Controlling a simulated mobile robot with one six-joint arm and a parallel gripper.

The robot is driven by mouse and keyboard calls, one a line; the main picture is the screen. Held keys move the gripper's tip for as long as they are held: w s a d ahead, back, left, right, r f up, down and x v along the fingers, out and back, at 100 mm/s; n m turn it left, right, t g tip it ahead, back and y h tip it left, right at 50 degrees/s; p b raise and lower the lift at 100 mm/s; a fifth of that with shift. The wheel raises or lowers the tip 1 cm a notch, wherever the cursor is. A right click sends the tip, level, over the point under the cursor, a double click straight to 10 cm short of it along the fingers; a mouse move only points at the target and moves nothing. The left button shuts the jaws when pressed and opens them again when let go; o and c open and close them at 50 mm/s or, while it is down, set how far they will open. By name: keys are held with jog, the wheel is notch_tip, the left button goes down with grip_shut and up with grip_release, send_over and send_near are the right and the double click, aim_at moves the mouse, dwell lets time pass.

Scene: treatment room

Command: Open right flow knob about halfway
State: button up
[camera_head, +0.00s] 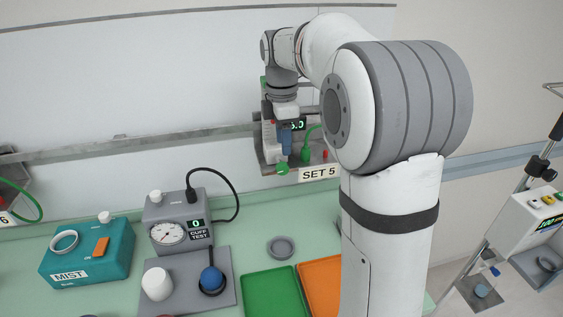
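The right flow unit (265,155) is on the wall rail, behind a plate labelled "SET 5" (319,173). Its small dark display (298,125) has green digits that seem to end in ".0"; the first digit is unclear. A round green knob (283,169) shows at the unit's lower front, and a green fitting with a hose (306,153) is to its right. My gripper (285,122) points down in front of the unit and covers much of it. A blue upright part (286,142) shows below it. I cannot tell whether the fingers touch anything.
A grey cuff-test box (190,207) with a gauge and a teal MIST box (85,262) stand on the counter at left. Green (272,294) and orange (322,283) trays lie below the unit. Another rail unit (12,200) is at the left edge. A wheeled stand (520,222) is at right.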

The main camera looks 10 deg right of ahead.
aim_at(282, 163)
jog(key=shift+w, duration=0.1)
jog(key=shift+a+f, duration=0.1)
jog(key=shift+f, duration=0.15)
notch_tip(282, 163, down, 7)
jog(key=shift+p, duration=0.6)
jog(key=shift+c, duration=0.2)
jog(key=c, duration=0.8)
jog(key=shift+a, duration=0.15)
jog(key=shift+f, duration=0.1)
